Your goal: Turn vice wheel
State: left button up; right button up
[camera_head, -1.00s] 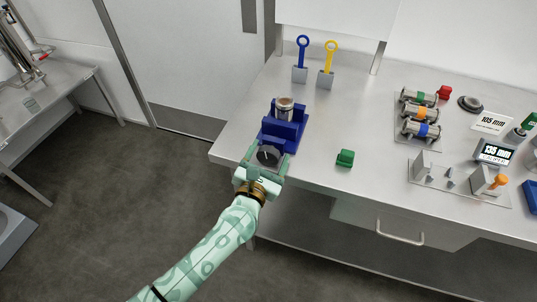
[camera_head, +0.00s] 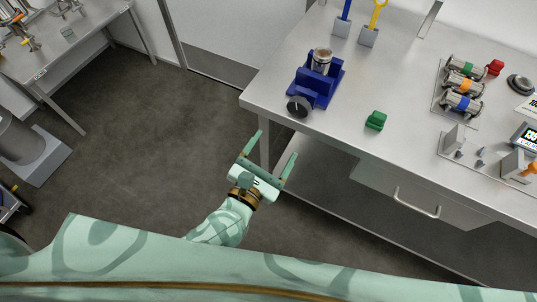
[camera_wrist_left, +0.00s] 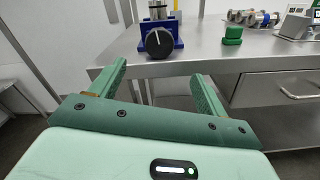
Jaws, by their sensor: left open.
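The blue vice (camera_head: 318,84) stands near the left front corner of the steel workbench, with a metal cylindrical part (camera_head: 321,60) upright in its jaws. Its dark round wheel (camera_head: 299,106) faces the front edge; in the left wrist view the wheel (camera_wrist_left: 159,42) shows a white mark at its upper middle. My left gripper (camera_head: 277,146) is open and empty, in front of the bench edge and apart from the wheel. In the left wrist view its two fingers (camera_wrist_left: 158,80) stand wide apart, with the wheel beyond and between them. My right gripper is not in view.
A green block (camera_head: 376,120) sits on the bench right of the vice. A rack of banded cylinders (camera_head: 463,87) and a fixture plate (camera_head: 488,158) stand further right. A drawer handle (camera_head: 417,205) sticks out below the bench top.

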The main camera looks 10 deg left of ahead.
pick_arm(q)
jog(key=shift+v, duration=1)
jog(key=shift+f, duration=0.1)
